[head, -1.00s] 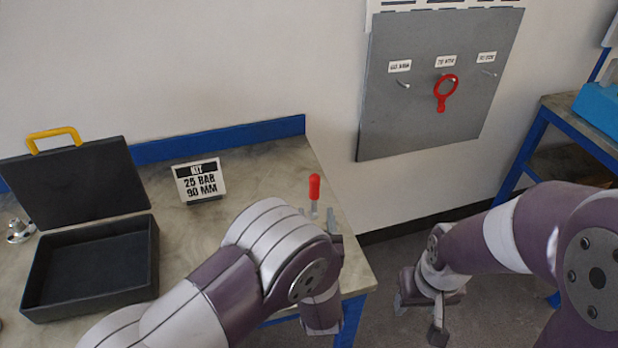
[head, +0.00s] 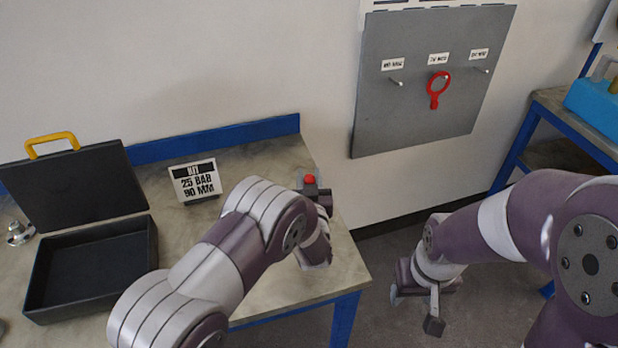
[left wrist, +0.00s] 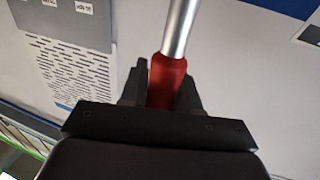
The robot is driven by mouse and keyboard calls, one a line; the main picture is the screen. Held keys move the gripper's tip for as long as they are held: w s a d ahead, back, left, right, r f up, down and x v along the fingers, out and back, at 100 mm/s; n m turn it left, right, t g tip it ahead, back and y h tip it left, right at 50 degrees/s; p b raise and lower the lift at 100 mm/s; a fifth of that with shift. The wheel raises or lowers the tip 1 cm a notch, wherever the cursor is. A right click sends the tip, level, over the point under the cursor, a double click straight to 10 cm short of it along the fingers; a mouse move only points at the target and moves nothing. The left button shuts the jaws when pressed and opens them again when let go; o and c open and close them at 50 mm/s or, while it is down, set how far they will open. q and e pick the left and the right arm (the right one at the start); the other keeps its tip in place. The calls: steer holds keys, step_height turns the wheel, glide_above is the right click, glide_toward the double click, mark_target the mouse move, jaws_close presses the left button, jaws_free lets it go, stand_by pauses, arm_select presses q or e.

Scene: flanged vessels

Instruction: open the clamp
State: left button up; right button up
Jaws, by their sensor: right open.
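A bare metal rod (left wrist: 181,28) runs from the handle to the top of that picture. My right gripper (head: 416,298) hangs open and empty over the floor, right of the bench.
An open black case (head: 90,268) with a yellow handle lies on the bench (head: 240,165) at left. A sign (head: 195,181) stands near the back. A red ring-shaped tool (head: 437,88) hangs on the grey wall panel (head: 385,125). A second bench stands at far right.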

arm_select(q)
jaws_close()
